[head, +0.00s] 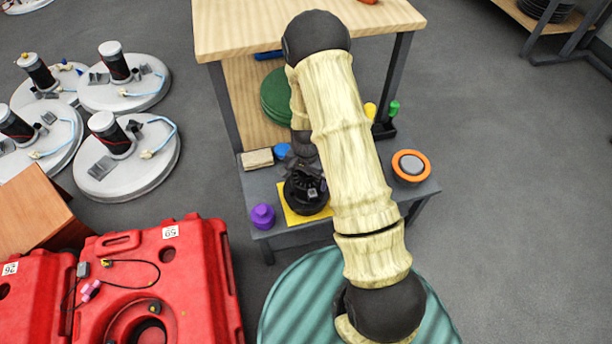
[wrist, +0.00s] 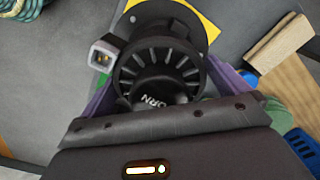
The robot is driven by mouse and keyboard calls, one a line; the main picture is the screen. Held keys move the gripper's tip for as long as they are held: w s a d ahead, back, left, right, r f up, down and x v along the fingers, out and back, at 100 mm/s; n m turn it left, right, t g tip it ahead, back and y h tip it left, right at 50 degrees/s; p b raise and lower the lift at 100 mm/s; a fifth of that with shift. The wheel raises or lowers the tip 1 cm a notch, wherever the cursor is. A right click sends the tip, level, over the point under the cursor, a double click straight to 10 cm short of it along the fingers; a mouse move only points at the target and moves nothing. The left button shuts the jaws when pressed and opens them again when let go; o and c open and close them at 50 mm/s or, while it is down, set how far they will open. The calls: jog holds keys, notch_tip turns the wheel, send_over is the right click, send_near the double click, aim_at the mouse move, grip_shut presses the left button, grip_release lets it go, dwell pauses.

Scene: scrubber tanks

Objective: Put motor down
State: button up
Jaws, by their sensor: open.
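The black motor (head: 307,192) stands on a yellow pad (head: 291,216) on the low grey bench. In the wrist view the motor (wrist: 160,62) shows its finned round body and a grey connector on its left side. The yellow pad also shows beyond it in the wrist view (wrist: 203,14). My gripper (wrist: 165,90) is open, with its purple-edged fingers on either side of the motor. I cannot tell whether a finger still touches it. In the head view my arm partly hides the gripper and the bench.
Near the pad are a purple knob (head: 262,216), a tan block (head: 257,159) and an orange-rimmed disc (head: 411,166). A wooden-topped table (head: 240,30) rises behind the bench. A red tank (head: 190,290) and a teal round lid (head: 290,300) are in front.

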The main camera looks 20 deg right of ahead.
notch_tip(320, 180, up, 12)
jog(key=p, duration=0.4)
jog(key=shift+f, duration=0.1)
jog(key=shift+r, duration=0.25)
jog(key=shift+r, duration=0.2)
jog(key=s+r+n+t, duration=0.2)
jog(key=s+r+n, duration=0.7)
jog(key=s+r, duration=0.5)
notch_tip(320, 180, up, 3)
jog(key=shift+s+f+t, duration=0.15)
jog(key=shift+f+t, duration=0.05)
jog(key=shift+t, duration=0.1)
